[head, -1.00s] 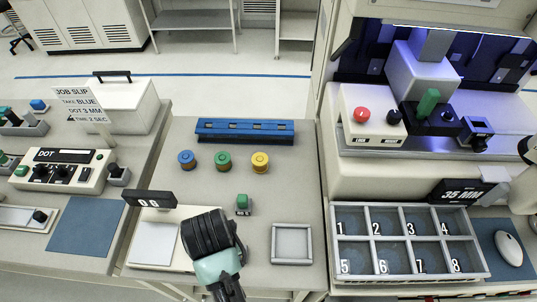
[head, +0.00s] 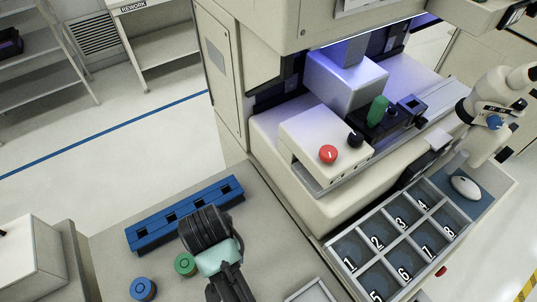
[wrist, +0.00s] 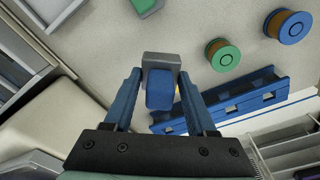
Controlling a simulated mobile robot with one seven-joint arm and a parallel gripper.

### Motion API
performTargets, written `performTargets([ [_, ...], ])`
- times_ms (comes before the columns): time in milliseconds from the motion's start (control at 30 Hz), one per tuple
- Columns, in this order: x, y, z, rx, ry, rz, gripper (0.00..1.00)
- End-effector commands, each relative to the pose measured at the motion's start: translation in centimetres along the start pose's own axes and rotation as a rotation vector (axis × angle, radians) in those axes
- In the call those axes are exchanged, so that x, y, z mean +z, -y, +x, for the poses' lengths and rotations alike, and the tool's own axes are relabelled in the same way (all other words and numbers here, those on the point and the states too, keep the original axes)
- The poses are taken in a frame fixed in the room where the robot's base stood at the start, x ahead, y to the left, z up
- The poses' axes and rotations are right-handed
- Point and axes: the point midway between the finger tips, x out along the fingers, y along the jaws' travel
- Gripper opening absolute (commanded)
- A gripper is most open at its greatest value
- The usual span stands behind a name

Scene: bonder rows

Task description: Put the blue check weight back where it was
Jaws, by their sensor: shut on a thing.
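The blue check weight (wrist: 160,93), a blue grip on a grey block, is between the fingers of my gripper (wrist: 162,80) in the wrist view. My gripper is shut on it and it hangs above the grey bench. In the head view my arm hides the weight and the fingertips. A similar green-topped weight (wrist: 146,4) stands on the bench at the top edge of the wrist view. No clear spot for the blue weight can be made out.
A blue slotted rack (head: 185,213), a green reel (head: 185,264) and a blue reel (head: 143,289) are on the bench. A square tray (head: 311,293) is at the bottom edge. The numbered tray (head: 334,243) and machine with red button (head: 327,154) stand to the right.

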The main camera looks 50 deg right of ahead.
Motion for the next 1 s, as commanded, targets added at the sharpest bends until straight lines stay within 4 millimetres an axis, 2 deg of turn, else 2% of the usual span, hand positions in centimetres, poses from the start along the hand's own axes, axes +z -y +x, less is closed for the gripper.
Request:
performTargets([
  [33,-1.1,-2.1,0.0,0.020,0.001,0.161,0.00],
  [200,-3.1,-7.3,0.4,0.070,-0.007,0.615,0.00],
  [300,-3.6,-9.4,0.5,0.089,-0.013,0.796,0.00],
  [400,-3.9,-10.7,0.7,0.101,-0.018,0.905,0.00],
  [533,-3.8,-11.3,1.9,0.110,-0.018,0.957,0.00],
  [700,-3.5,-11.2,5.0,0.110,-0.017,0.958,0.00],
  [1000,-3.1,-11.2,8.3,0.109,-0.018,0.955,0.00],
])
